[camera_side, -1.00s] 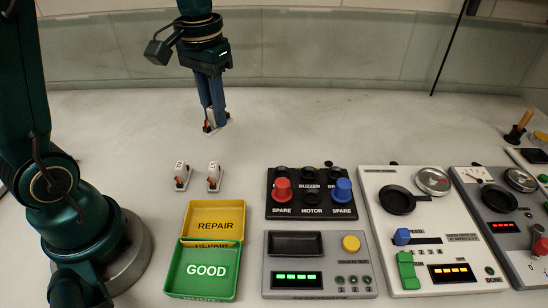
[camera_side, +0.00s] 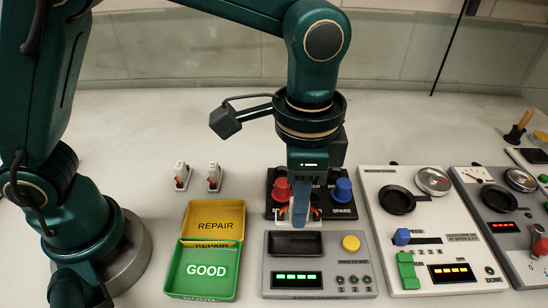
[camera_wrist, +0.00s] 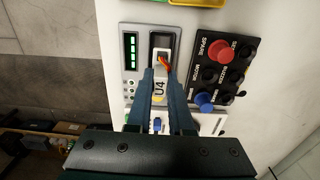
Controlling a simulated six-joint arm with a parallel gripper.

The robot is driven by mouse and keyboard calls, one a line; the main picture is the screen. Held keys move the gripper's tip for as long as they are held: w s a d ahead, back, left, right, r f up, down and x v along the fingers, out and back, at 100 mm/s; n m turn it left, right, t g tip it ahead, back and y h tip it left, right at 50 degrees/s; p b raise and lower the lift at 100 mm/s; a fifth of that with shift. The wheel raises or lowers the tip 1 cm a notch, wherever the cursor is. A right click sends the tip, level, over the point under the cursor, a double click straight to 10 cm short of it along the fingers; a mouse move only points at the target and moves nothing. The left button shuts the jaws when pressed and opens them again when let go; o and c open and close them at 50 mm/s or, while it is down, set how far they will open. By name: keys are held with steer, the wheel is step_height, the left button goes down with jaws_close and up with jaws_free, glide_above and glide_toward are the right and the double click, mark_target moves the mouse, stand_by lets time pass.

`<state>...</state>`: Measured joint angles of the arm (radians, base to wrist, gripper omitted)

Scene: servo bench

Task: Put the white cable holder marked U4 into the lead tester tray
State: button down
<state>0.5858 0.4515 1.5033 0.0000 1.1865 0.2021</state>
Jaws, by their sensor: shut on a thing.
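The white cable holder marked U4 (camera_wrist: 160,88) is between the fingers of my gripper (camera_wrist: 160,77), with its orange lead end toward the tray. In the side view a bit of white and orange (camera_side: 283,212) shows beside the fingers of my gripper (camera_side: 299,212), which point down. The lead tester tray (camera_side: 295,243) is a dark recess in the grey tester. My gripper is just behind it in that view. In the wrist view the holder's front end overlaps the tray (camera_wrist: 160,39). Its height above the tester is unclear.
The black panel with red (camera_side: 281,189) and blue (camera_side: 342,189) knobs stands close around my gripper. The tester has a yellow button (camera_side: 351,243). Two other white holders (camera_side: 182,176) (camera_side: 214,177) stand left, behind the yellow REPAIR tray (camera_side: 238,219) and green GOOD tray (camera_side: 178,270).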

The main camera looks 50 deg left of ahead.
steer(key=shift+f, duration=2.3)
steer(key=shift+f, duration=1.1)
stand_by(1.7)
steer(key=c, duration=0.7)
jaws_free()
steer(key=shift+c, duration=0.2)
steer(key=shift+r, duration=0.15)
steer(key=shift+r, duration=2.35)
steer(key=shift+r, duration=2.05)
